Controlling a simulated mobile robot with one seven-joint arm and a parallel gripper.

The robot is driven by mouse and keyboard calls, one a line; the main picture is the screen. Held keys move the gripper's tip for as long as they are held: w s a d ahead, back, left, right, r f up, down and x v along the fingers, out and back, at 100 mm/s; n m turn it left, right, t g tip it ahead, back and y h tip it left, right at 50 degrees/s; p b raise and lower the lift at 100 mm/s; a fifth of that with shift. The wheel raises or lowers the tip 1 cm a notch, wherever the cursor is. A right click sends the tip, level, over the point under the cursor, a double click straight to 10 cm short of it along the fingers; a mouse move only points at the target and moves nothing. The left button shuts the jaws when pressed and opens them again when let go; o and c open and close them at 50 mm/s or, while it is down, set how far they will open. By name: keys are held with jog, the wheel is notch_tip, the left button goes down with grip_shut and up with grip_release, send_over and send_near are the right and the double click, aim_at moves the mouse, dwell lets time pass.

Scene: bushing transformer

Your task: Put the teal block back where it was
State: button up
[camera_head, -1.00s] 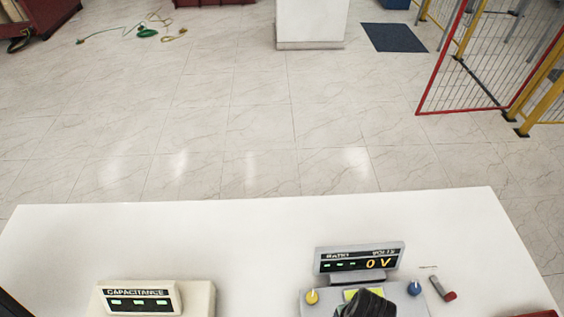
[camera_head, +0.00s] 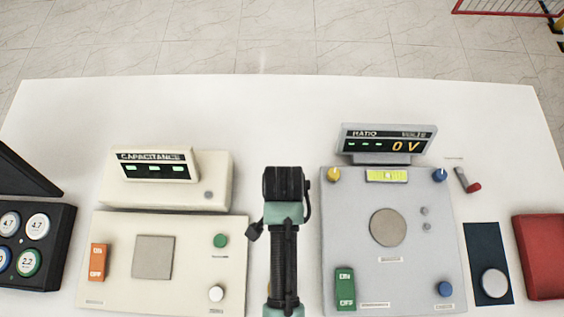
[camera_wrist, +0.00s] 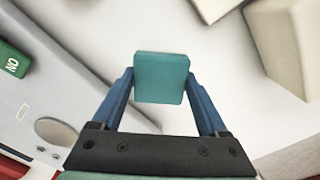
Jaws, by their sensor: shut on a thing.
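The teal block (camera_wrist: 162,78) is a small square-faced piece held between the two blue fingers of my gripper (camera_wrist: 161,92) in the wrist view. The fingers are shut on its left and right sides. White table surface shows past it, so the block is over the table. In the head view my arm stands between the cream capacitance instrument (camera_head: 125,225) and the grey ratio instrument (camera_head: 340,235). The gripper and the block are hidden below the arm there.
The cream instrument has a bare square grey pad (camera_head: 153,257); the grey one has a bare round pad (camera_head: 388,227). A black case of round pieces (camera_head: 40,283) is at left. A dark mat (camera_head: 480,240) with a disc and a red box (camera_head: 540,255) are at right.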

jog(key=shift+f, duration=2.2)
jog(key=shift+f, duration=0.2)
jog(key=o, duration=1.2)
jog(key=shift+r, duration=0.1)
